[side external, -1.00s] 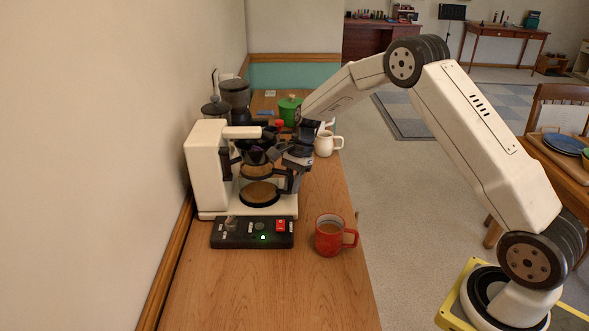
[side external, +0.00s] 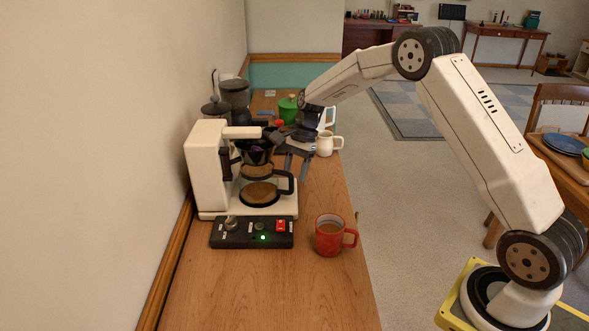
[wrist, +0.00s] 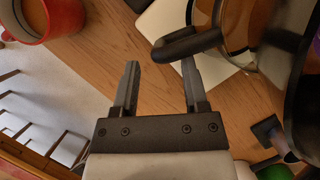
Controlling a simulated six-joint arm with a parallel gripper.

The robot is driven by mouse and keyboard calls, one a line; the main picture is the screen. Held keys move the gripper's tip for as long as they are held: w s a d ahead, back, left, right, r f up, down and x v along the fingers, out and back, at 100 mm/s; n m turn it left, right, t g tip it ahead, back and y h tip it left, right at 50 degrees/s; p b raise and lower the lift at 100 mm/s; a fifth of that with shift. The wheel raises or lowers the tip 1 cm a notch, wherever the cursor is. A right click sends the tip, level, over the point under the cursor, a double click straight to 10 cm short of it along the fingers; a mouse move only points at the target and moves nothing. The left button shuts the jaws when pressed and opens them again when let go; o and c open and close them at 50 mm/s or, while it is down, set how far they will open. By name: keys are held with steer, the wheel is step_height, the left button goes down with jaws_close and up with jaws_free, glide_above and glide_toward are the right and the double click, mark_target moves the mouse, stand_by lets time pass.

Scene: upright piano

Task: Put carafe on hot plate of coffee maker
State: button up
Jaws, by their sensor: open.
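The glass carafe (side external: 258,193) with brown coffee and a dark handle stands upright inside the white coffee maker (side external: 207,165), below the dark filter basket (side external: 256,150). It appears to rest on the hot plate, which is mostly hidden beneath it. Its handle points right, toward my gripper (side external: 297,166), which is open and empty just right of the coffee maker. In the wrist view my two fingers (wrist: 160,70) are spread apart. The carafe handle (wrist: 187,45) lies just beyond the right fingertip, and no grip on it shows.
A red mug (side external: 328,238) of coffee stands at the front right of the wooden counter. A black switch panel (side external: 251,235) with a green light sits before the machine. A white mug (side external: 325,146), a green container (side external: 287,110) and a grinder (side external: 234,95) stand behind.

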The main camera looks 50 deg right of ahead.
steer(key=v, duration=0.8)
steer(key=shift+r, duration=0.15)
stand_by(0.4)
steer(key=s+a+f+n+t+h, duration=0.1)
steer(key=s+a+n, duration=0.3)
steer(key=s+n, duration=0.4)
steer(key=s+a+f+n+t+h, duration=0.2)
steer(key=s+n, duration=0.6)
steer(key=s, duration=0.8)
steer(key=a+f+h, duration=0.1)
steer(key=a+f, duration=0.1)
steer(key=a, duration=0.1)
steer(key=shift+f, duration=0.15)
